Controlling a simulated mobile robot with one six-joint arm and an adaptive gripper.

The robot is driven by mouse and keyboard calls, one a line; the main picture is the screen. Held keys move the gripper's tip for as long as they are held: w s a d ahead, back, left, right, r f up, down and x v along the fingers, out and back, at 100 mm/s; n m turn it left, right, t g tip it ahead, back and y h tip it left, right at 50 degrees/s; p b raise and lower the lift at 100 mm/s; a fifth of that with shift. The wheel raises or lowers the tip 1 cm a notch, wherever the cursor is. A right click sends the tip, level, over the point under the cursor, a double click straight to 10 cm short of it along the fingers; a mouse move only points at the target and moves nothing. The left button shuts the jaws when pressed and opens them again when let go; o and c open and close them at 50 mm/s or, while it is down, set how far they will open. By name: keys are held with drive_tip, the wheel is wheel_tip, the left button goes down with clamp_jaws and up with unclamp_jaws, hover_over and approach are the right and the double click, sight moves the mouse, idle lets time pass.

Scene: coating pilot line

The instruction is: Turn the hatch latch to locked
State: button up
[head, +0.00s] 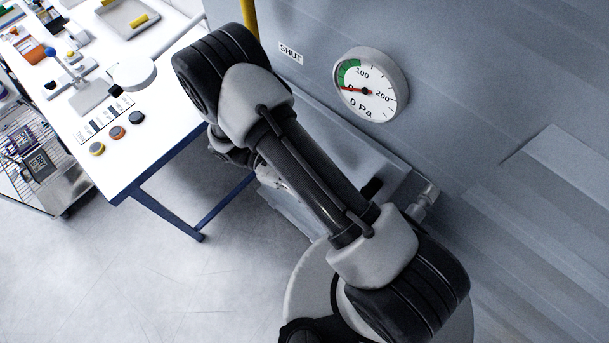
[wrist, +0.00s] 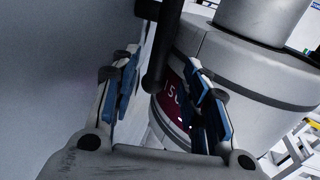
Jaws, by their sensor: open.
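In the wrist view my gripper (wrist: 163,68) is open, its two blue-padded fingers apart. A dark round bar (wrist: 163,45) comes down from the top edge between the fingers, its rounded lower end over the gap. It looks like the hatch latch's handle, but its mount is out of frame. Neither finger clearly touches it. In the head view my arm covers the middle and hides the gripper and most of the hatch area. A "SHUT" label (head: 291,54) is on the grey wall (head: 450,60). I cannot tell the latch's angle.
A round gauge (head: 370,86) on the wall reads near 0 Pa. A white bench (head: 165,120) with buttons stands left, with a wire cart (head: 35,165) beside it. In the wrist view a grey cylindrical body (wrist: 245,65) with a red display stands behind the right finger.

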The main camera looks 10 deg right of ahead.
drive_tip(key=v, duration=0.5)
drive_tip(key=shift+w+a, duration=0.1)
drive_tip(key=shift+a, duration=0.05)
idle(0.4)
